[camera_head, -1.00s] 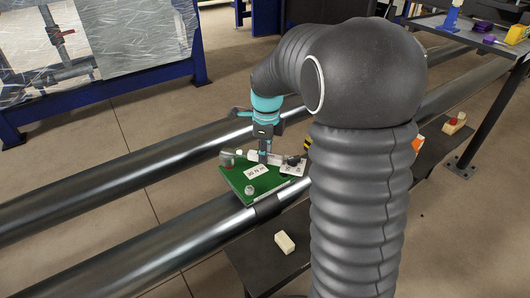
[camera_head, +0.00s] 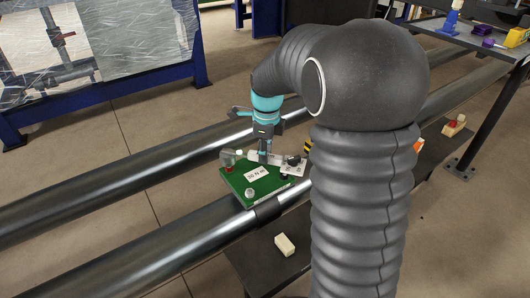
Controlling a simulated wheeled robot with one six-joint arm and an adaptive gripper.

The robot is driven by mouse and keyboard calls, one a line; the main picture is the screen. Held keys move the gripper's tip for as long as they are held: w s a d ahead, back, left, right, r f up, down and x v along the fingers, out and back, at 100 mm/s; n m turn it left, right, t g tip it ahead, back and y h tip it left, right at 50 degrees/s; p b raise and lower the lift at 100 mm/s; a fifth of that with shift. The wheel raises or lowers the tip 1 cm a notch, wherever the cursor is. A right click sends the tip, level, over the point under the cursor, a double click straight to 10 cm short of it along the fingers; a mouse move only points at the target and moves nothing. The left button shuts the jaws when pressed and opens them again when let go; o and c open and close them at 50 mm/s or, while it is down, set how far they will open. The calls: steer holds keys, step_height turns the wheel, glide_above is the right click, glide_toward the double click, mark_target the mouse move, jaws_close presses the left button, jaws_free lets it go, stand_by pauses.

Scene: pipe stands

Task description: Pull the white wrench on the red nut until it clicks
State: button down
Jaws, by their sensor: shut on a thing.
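A green board (camera_head: 262,190) rests on the near pipe. My gripper (camera_head: 264,159) points down at the board's far edge and is shut on a thin white bar, which appears to be the white wrench (camera_head: 252,155). Much of the wrench is hidden by the gripper. A small dark red spot, likely the red nut (camera_head: 229,169), shows at the board's left corner beside a greyish see-through piece. The wrench's fit on the nut is too small to make out.
A white label (camera_head: 257,174) and a grey nut (camera_head: 250,193) are on the board. A light plate with a dark part (camera_head: 293,165) sits at its right. Large pipes (camera_head: 120,185) run across. A pale block (camera_head: 285,244) lies on a dark shelf below. My arm hides the right middle.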

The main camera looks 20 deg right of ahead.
steer(key=shift+r, duration=1.5)
